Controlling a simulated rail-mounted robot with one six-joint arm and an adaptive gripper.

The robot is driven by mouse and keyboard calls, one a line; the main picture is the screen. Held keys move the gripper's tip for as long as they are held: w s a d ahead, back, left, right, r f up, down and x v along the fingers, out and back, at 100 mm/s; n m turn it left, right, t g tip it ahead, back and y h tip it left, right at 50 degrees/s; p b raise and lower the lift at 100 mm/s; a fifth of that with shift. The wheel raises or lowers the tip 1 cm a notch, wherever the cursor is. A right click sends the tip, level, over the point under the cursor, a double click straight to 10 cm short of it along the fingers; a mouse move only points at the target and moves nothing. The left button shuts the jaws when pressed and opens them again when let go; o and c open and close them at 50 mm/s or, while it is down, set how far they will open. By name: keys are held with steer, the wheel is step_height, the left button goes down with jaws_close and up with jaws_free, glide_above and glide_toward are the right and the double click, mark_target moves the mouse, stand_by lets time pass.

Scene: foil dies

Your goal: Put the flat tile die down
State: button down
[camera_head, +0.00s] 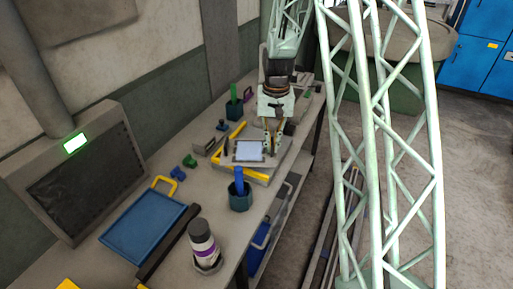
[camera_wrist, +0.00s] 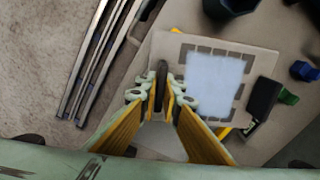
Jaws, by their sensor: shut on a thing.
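My gripper (camera_head: 270,141) is over the right part of a pale plate on the workbench. In the wrist view my gripper (camera_wrist: 161,97) has its yellow-padded fingers shut on a thin dark piece, seen edge-on, which looks like the flat tile die (camera_wrist: 161,80). The piece stands upright between the fingertips; whether it touches the plate I cannot tell. A pale blue-white sheet (camera_head: 249,150) lies on the plate, beside the gripper. In the wrist view the sheet (camera_wrist: 213,82) has grey rectangular marks around it, and the plate (camera_wrist: 172,48) extends below the fingertips.
A dark cup with a blue handled tool (camera_head: 239,190) stands in front of the plate; another with a green one (camera_head: 234,105) is behind. A black block (camera_wrist: 262,101) sits at the plate's edge. A blue tray (camera_head: 146,228) and a bottle (camera_head: 203,240) are nearer. The bench edge is right.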

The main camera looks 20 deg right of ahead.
steer(key=s+d+f+m+p, duration=0.1)
steer(key=s+d+m+p, duration=0.2)
steer(key=s+d, duration=0.5)
steer(key=d+m, duration=0.1)
steer(key=d, duration=0.4)
steer(key=shift+d+f+m, duration=0.3)
steer(key=shift+m, duration=0.1)
steer(key=w+a, duration=0.2)
steer(key=w, duration=0.2)
steer(key=w+a+f, duration=0.1)
steer(key=w+a, duration=0.2)
steer(key=w, duration=0.1)
steer(key=w+a+p, duration=0.1)
steer(key=w+a, duration=0.2)
steer(key=w, duration=0.1)
steer(key=shift+w+a+f, duration=0.1)
steer(key=shift+a+f, duration=0.05)
steer(key=shift+f, duration=0.05)
steer(key=shift+w+a, duration=0.4)
steer(key=shift+w, duration=0.1)
steer(key=shift+f, duration=1.8)
steer(key=shift+f, duration=0.2)
steer(key=c, duration=2.8)
jaws_free()
steer(key=shift+r, duration=0.2)
